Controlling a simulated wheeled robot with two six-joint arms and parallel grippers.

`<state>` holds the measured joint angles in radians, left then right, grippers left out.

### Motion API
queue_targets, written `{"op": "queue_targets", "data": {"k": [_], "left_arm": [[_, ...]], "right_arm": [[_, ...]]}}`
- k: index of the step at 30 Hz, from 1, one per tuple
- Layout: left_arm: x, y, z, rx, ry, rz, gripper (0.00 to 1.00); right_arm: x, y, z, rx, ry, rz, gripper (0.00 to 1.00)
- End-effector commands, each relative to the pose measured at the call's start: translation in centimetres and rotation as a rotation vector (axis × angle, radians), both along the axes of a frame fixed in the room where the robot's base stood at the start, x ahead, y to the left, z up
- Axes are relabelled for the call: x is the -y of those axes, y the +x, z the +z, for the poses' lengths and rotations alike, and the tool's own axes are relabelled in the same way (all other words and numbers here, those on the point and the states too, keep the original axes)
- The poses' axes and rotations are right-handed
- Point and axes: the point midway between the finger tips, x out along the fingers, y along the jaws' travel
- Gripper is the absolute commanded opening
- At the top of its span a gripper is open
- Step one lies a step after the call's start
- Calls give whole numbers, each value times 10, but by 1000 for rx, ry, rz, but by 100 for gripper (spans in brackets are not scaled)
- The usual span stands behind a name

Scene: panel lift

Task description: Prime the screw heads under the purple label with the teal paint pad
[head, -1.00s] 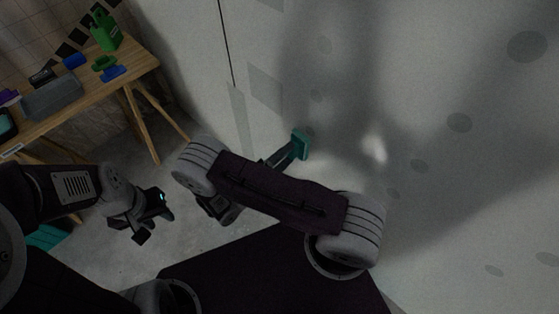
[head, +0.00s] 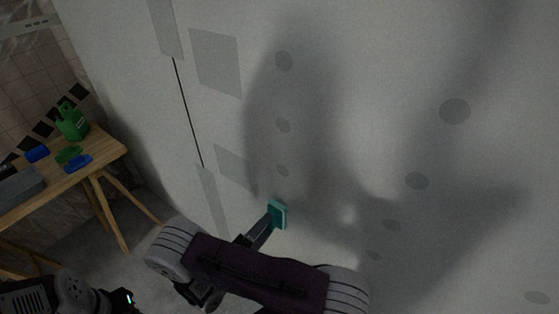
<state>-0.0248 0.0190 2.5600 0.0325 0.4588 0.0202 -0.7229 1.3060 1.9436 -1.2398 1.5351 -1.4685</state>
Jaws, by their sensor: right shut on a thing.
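The teal paint pad (head: 278,214) is at the end of a dark handle, close to the pale wall panel (head: 330,120). I cannot tell whether it touches the panel. My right gripper (head: 208,294) is shut on the pad's handle and is partly hidden behind my own arm. My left gripper (head: 125,300) is at the lower left, partly cut off by the frame edge; its jaws cannot be made out. Several round grey spots, such as one spot (head: 283,61), mark the panel. No purple label is visible on the panel.
A wooden table (head: 105,153) stands at the left with a green can (head: 72,122), blue items (head: 78,164) and a grey bin (head: 20,189). Grey squares (head: 215,62) and a dark vertical slit (head: 187,110) mark the panel. My shadow darkens its middle.

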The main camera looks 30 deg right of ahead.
Motion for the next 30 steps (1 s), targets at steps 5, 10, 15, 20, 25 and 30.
{"op": "queue_targets", "data": {"k": [5, 10, 15, 20, 25, 30], "left_arm": [[0, 0, 1, 0, 0, 0, 36], [0, 0, 3, 0, 0, 0, 36], [0, 0, 4, 0, 0, 0, 36], [0, 0, 6, 0, 0, 0, 36], [0, 0, 6, 0, 0, 0, 36], [0, 0, 9, 0, 0, 0, 36]], "right_arm": [[1, 0, 1, 0, 0, 0, 16], [3, 1, 0, -1, 0, 0, 16], [3, 1, 0, -1, 0, 0, 16], [4, 2, 1, -1, 0, 0, 16], [5, 2, 0, 0, 0, 0, 16], [7, 3, 1, 0, 0, 0, 16]]}}
